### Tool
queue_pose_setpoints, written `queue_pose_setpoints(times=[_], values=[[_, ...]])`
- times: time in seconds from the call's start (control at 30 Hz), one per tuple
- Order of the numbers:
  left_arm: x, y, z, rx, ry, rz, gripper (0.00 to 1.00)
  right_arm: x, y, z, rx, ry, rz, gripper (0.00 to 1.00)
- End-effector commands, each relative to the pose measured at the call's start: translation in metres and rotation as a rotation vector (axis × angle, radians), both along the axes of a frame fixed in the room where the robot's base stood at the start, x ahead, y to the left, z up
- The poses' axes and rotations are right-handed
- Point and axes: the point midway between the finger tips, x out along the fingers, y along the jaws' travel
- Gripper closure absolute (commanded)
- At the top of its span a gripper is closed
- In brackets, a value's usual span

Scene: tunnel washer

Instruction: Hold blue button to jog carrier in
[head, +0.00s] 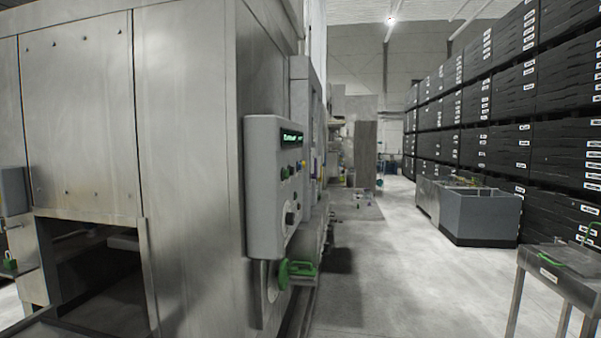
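The washer's grey control panel (264,190) is on the corner of the steel machine, seen at a steep angle. It has a small green-lit display (291,137), a row of small buttons and a dark round knob (291,218). The machine's dark opening (95,280) is at lower left. I cannot make out a carrier for certain. Neither of my grippers is in view.
A green handle (300,268) sticks out below the panel. A grey open-topped bin (480,217) stands across the aisle, before stacked black crates (565,150). A metal cart (562,268) is at the right front. The concrete floor (400,280) between is clear.

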Motion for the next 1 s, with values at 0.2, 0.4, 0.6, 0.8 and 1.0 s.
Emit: queue_pose_setpoints(times=[0.2,0.4,0.6,0.8,1.0], values=[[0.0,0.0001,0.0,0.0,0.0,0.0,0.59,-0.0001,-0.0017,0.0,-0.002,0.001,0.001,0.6],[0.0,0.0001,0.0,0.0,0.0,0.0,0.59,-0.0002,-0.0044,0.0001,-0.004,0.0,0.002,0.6],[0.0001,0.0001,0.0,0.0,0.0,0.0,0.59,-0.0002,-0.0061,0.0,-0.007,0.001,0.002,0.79],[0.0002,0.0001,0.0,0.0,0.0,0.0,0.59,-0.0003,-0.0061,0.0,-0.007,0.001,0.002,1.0],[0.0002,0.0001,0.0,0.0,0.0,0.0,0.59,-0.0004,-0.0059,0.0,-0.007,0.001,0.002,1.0]])
